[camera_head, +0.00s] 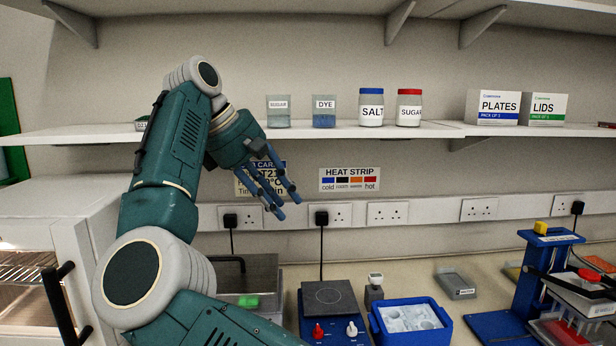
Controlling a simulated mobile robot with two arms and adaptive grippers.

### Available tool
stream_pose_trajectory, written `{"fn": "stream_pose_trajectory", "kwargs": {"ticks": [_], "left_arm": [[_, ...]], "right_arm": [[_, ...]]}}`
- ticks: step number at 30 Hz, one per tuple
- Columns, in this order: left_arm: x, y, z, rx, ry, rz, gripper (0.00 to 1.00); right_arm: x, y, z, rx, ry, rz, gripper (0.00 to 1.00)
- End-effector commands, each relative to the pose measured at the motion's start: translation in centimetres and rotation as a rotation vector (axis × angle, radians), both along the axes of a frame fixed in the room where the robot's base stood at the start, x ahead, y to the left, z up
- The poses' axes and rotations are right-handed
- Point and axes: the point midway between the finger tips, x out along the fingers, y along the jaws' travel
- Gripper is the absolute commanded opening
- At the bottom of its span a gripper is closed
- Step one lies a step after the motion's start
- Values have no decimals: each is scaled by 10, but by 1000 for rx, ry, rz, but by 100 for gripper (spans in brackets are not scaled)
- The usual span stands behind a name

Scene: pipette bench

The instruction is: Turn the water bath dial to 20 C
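Right of the tank stand a hotplate (329,297) with red and white knobs and a blue ice box (411,319). A white oven-like cabinet (40,225) is at left. A shelf (345,133) with jars runs above the hand. Bench around the grey tray (456,284) is fairly clear.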

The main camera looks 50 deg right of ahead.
Motion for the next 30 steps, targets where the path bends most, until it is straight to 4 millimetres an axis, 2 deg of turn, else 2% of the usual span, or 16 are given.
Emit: {"fn": "stream_pose_trajectory", "kwargs": {"ticks": [6, 12, 30], "left_arm": [[0, 0, -2, 0, 0, 0, 38], [0, 0, -3, 0, 0, 0, 38], [0, 0, -2, 0, 0, 0, 38]], "right_arm": [[-25, -10, 28, -81, 38, -51, 30], [-39, -14, 44, -124, 62, -80, 30], [-44, -16, 50, -140, 70, -92, 29]]}}
